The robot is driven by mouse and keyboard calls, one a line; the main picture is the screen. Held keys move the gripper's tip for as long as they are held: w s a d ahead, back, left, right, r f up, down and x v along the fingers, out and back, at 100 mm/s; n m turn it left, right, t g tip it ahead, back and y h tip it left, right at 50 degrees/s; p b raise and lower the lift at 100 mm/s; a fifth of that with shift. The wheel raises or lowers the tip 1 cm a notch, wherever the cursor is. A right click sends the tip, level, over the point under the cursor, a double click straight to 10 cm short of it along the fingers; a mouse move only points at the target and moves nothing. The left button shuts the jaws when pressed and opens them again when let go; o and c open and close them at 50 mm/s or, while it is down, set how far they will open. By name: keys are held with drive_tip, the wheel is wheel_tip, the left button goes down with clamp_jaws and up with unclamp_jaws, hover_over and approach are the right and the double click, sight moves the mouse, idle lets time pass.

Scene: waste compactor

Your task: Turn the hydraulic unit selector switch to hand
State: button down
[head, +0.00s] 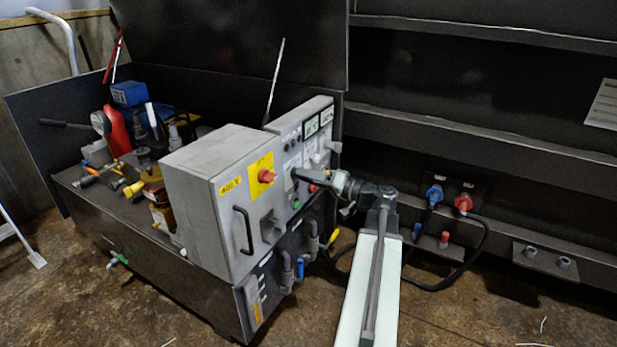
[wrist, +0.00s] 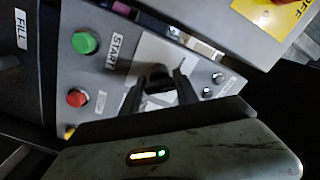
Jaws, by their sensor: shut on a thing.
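The hydraulic unit is a grey box with a control panel (head: 311,128) on its right side. In the wrist view the panel carries a green START button (wrist: 86,42), a red button (wrist: 77,97) and a white plate (wrist: 178,62). A small black selector switch (wrist: 158,73) stands on that plate. My gripper (wrist: 160,90) has its two dark fingers on either side of the switch and is shut on it. In the head view my gripper (head: 306,179) reaches the panel from the right. The switch's pointer and its position marks cannot be read.
A larger grey cabinet (head: 200,205) with a red rotary switch (head: 267,176) and a handle (head: 243,230) stands left of the panel. Pipes and valves (head: 300,268) sit below. Blue and red hose couplings (head: 434,194) are at the right. Tools and bottles crowd the bench behind.

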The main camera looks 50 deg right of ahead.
drive_tip(key=shift+n, duration=0.6)
drive_tip(key=c, duration=0.9)
unclamp_jaws()
drive_tip(key=v, duration=0.7)
drive_tip(key=shift+s+d, duration=0.1)
drive_tip(key=shift+s, duration=0.25)
